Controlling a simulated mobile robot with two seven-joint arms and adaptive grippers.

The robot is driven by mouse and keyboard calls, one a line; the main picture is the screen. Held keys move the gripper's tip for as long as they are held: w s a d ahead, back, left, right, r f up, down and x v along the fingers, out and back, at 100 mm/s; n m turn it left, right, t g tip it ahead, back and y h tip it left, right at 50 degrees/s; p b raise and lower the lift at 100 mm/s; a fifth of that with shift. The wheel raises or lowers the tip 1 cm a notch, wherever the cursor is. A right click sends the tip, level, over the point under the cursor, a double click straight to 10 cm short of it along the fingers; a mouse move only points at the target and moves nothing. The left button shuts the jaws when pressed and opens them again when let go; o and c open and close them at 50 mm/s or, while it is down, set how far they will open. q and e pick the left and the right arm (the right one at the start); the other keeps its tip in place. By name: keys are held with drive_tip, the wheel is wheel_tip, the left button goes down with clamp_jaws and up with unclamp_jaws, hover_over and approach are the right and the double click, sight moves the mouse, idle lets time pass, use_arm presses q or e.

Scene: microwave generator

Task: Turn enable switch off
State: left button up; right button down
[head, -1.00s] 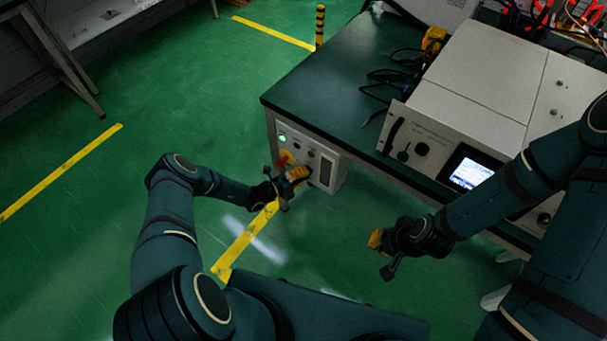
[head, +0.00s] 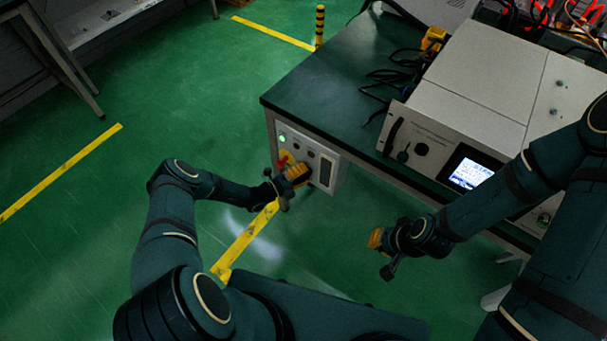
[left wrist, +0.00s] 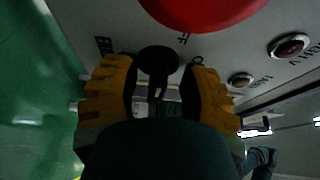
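The enable switch is a black round knob (left wrist: 158,62) on the pale control panel. It has an "OFF" label at its upper right and a partly hidden label at its left. My left gripper (left wrist: 160,78) is open, with one yellow-padded finger on each side of the knob and a small gap showing at each side. In the head view, my left gripper (head: 291,182) is at the front of the control box (head: 327,172) under the table and hides the knob. My right gripper (head: 381,254) is open and empty, away from the panel over the floor.
A large red button (left wrist: 205,8) is just above the knob in the left wrist view, with small round indicators at right. A grey generator (head: 480,75) with a lit screen stands on the green table (head: 320,85). The floor at left is clear.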

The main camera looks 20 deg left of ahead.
use_arm(q)
drive_tip(key=shift+s+f, duration=0.1)
drive_tip(key=v, duration=1.2)
idle(0.4)
drive_tip(key=s+d+r+m+g+y, duration=0.1)
drive_tip(key=s+d+r+m+g, duration=0.1)
drive_tip(key=s+d+m+g, duration=0.7)
drive_tip(key=s+d+r+m+g+y, duration=0.15)
drive_tip(key=d+m+g, duration=0.4)
drive_tip(key=m, duration=0.75)
drive_tip(key=s+r+m+t+y, duration=0.1)
drive_tip(key=r+m, duration=0.4)
drive_tip(key=m, duration=0.6)
drive_tip(key=s+r+m+t+y, duration=0.1)
drive_tip(key=s+r+m+y, duration=0.2)
drive_tip(key=m, duration=0.7)
wheel_tip(320, 180, up, 4)
drive_tip(key=shift+f+m+t+y, duration=0.2)
drive_tip(key=shift+m+t+y, duration=0.2)
drive_tip(key=shift+y, duration=0.55)
